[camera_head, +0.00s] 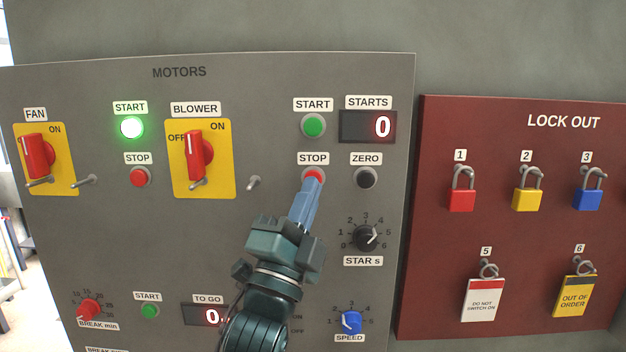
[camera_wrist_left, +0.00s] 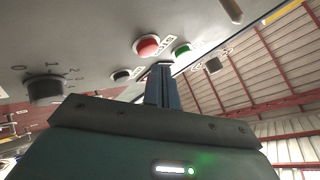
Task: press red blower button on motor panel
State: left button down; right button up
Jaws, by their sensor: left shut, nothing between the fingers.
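The grey motor panel (camera_head: 215,270) fills the left and middle of the head view. The red STOP button (camera_head: 313,174) right of the BLOWER switch (camera_head: 199,156) is partly hidden by my left gripper (camera_head: 309,190). The same red button appears whole in the left wrist view (camera_wrist_left: 147,45). My left gripper is shut and empty, and its fingertips are at the lower edge of that button in the head view. In the wrist view the fingertips (camera_wrist_left: 160,72) appear close beside the button; I cannot tell whether they touch it. My right gripper is in neither view.
The green START button (camera_head: 313,125) is above, and the black ZERO button (camera_head: 366,177) is close on the right. A small metal toggle (camera_head: 254,183) sticks out on the left. The STAR s knob (camera_head: 367,238) is at lower right. A red lock-out board (camera_head: 520,225) with padlocks hangs further right.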

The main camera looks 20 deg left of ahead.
pick_arm(q)
jog(key=s, duration=0.2)
jog(key=s+d, duration=0.1)
jog(key=s, duration=0.1)
jog(key=shift+s+d, duration=0.2)
jog(key=shift+s, duration=0.05)
jog(key=shift+f, duration=0.1)
dwell(0.4)
